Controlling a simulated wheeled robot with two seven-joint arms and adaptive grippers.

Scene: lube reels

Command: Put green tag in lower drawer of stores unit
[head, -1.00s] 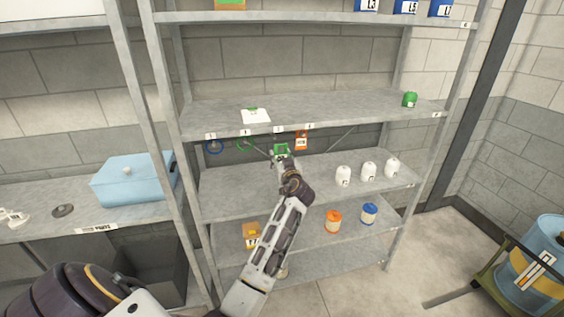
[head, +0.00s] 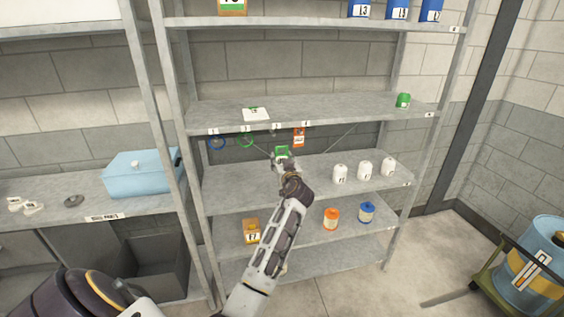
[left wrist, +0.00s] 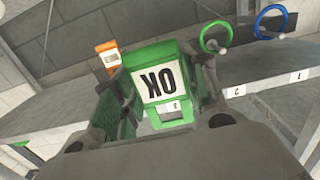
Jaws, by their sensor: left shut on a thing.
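The green tag (left wrist: 160,85) fills the middle of the left wrist view, with a white label reading OK upside down. My left gripper (left wrist: 160,105) is shut on it, one dark finger on each side. In the head view the green tag (head: 282,152) is small, at the tip of my left gripper (head: 284,162), in front of the gap below the shelf with the numbered labels. The stores unit and its lower drawer cannot be made out for certain in these views. My right gripper is not in view.
Blue ring (head: 216,142), green ring (head: 246,140) and orange tag (head: 299,137) hang along the shelf edge (head: 340,118). White bottles (head: 364,170) stand on the shelf below. A light blue box (head: 141,172) is on the left bench. A blue drum (head: 533,258) stands at right.

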